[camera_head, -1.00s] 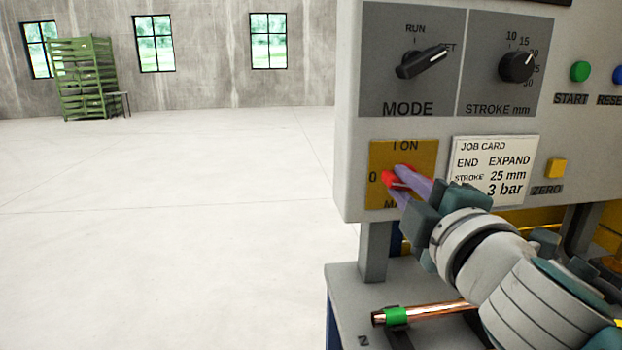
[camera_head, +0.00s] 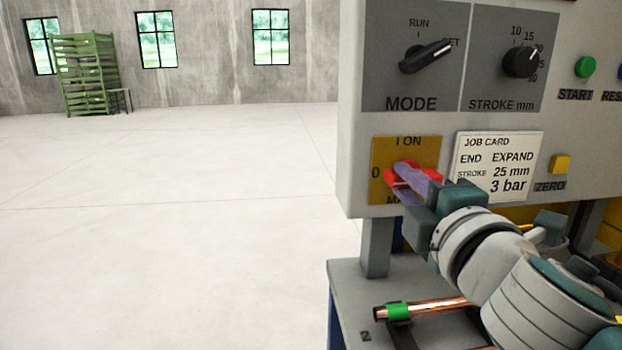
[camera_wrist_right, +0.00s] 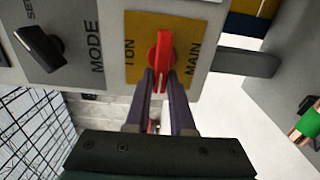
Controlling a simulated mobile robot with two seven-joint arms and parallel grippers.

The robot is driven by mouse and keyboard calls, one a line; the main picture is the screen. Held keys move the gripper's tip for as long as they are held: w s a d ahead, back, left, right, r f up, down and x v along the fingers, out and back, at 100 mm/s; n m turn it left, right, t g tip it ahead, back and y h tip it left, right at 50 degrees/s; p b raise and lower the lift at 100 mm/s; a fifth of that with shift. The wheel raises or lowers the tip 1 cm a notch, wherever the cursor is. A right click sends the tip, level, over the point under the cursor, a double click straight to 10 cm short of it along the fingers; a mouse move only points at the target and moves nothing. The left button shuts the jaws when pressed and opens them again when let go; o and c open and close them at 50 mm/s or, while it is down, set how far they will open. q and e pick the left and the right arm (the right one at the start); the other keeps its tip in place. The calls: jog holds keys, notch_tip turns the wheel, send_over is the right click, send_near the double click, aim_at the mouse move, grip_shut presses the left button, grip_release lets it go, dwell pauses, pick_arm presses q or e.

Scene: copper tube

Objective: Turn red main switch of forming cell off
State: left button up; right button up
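The red main switch (camera_head: 401,181) sits on a yellow plate (camera_head: 380,150) marked I ON, 0 and MAIN, low on the panel. Its handle lies roughly sideways on the panel. The wrist view shows the red handle (camera_wrist_right: 161,50) running up the picture, its outer end between two dark fingertips. My right gripper (camera_head: 412,184) has its purplish fingers on either side of the handle, close against it, one above and one below. The fingers hide part of the switch and of the lettering. My left gripper is not in view.
The MODE knob (camera_head: 425,56) and STROKE knob (camera_head: 520,62) are above the switch. A job card (camera_head: 497,166) and yellow ZERO button (camera_head: 560,164) are at its right. A copper tube (camera_head: 440,307) with a green band lies below my right arm. Open floor is at left.

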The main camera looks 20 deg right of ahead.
jog(key=o, duration=0.4)
jog(key=shift+s, duration=0.1)
jog(key=b+v, duration=0.1)
jog(key=v, duration=0.8)
jog(key=shift+s+a+b, duration=0.15)
jog(key=shift+s+b, duration=0.2)
jog(key=shift+b, duration=0.05)
